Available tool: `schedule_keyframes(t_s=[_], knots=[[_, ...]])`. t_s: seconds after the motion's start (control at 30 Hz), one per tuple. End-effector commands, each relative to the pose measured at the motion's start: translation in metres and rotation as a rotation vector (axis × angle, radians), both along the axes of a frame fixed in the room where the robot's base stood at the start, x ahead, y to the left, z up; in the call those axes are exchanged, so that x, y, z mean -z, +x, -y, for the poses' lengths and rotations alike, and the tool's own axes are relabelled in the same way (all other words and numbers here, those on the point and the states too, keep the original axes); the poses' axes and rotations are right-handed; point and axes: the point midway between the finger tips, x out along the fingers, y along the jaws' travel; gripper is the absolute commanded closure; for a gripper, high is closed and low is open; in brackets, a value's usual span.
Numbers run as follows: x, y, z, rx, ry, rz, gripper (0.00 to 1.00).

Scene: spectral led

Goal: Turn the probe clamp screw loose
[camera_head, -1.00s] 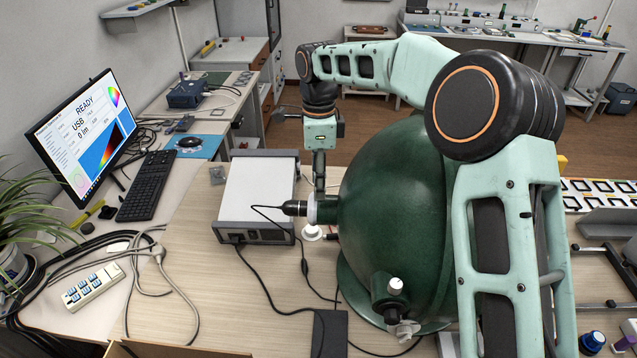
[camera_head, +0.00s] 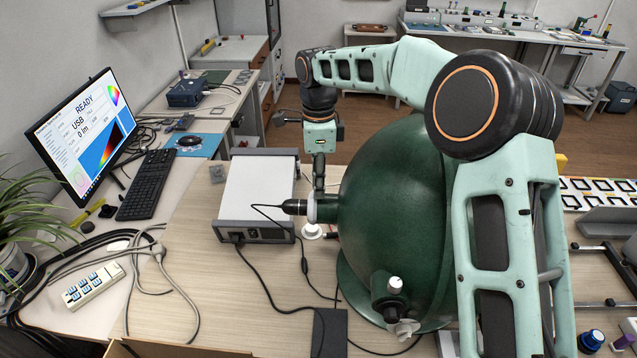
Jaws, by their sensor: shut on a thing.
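The dark green sphere (camera_head: 395,215) stands on the wooden table, with a port on its left side. A black probe (camera_head: 295,207) with a cable sits level in the pale clamp collar (camera_head: 312,209) at that port. My gripper (camera_head: 319,186) points straight down on top of the collar, beside the sphere's wall. It is shut on the clamp screw, which the fingers hide almost wholly. I cannot tell how far the screw is turned.
A grey instrument box (camera_head: 256,195) stands left of the probe. The probe's cable loops over the table near a black box (camera_head: 330,330). A monitor (camera_head: 85,135) and a keyboard (camera_head: 147,185) are at the left. My arm covers much of the sphere's right side.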

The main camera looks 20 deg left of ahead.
Motion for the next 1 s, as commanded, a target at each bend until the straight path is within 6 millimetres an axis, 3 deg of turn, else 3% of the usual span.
schedule_keyframes(t_s=[0.37,1.0], knots=[[-0.0007,-0.0005,-0.0002,-0.182,-0.001,0.000,1.00],[-0.0009,-0.0004,0.0010,-0.741,-0.001,0.002,1.00]])
